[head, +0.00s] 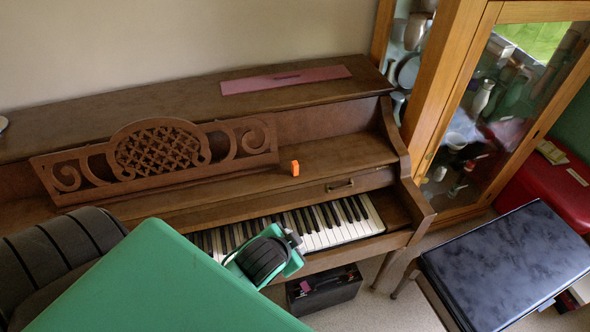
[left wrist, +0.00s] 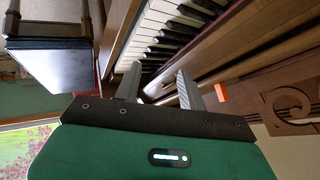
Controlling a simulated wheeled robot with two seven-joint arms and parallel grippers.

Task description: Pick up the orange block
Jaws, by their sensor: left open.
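The small orange block (head: 295,168) stands on the piano's wooden shelf, just right of the carved music stand. My right gripper is in neither view.
The piano keys (head: 325,224) lie in front of the shelf. The carved music stand (head: 160,150) rises left of the block. A pink strip (head: 285,79) lies on the piano top. A black-topped bench (head: 505,265) and a glass cabinet (head: 500,110) stand at right. The shelf right of the block is clear.

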